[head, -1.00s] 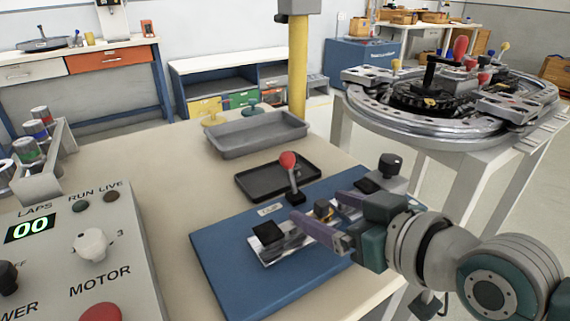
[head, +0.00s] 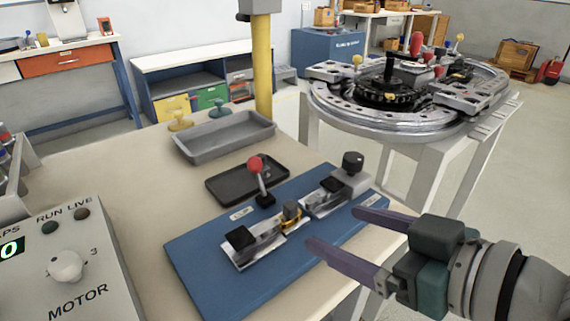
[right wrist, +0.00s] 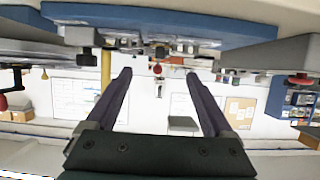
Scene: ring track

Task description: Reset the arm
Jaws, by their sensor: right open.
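My right gripper (head: 335,226) is open and empty. In the head view it hangs at the right front edge of the blue board (head: 215,280), with its two purple fingers spread and pointing left. It looks clear of the metal clamp fixture (head: 262,246) on that board. In the right wrist view, which looks upside down, the open fingers (right wrist: 159,73) have nothing between them, and the blue board (right wrist: 200,22) shows along the top. My left gripper is in no view.
A red-knobbed lever (head: 257,170) stands by the black tray (head: 225,193), with a grey tray (head: 190,152) behind. The control box (head: 115,275) fills the lower left. The round ring track (head: 340,115) stands on its own table at the back right. Open floor lies right.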

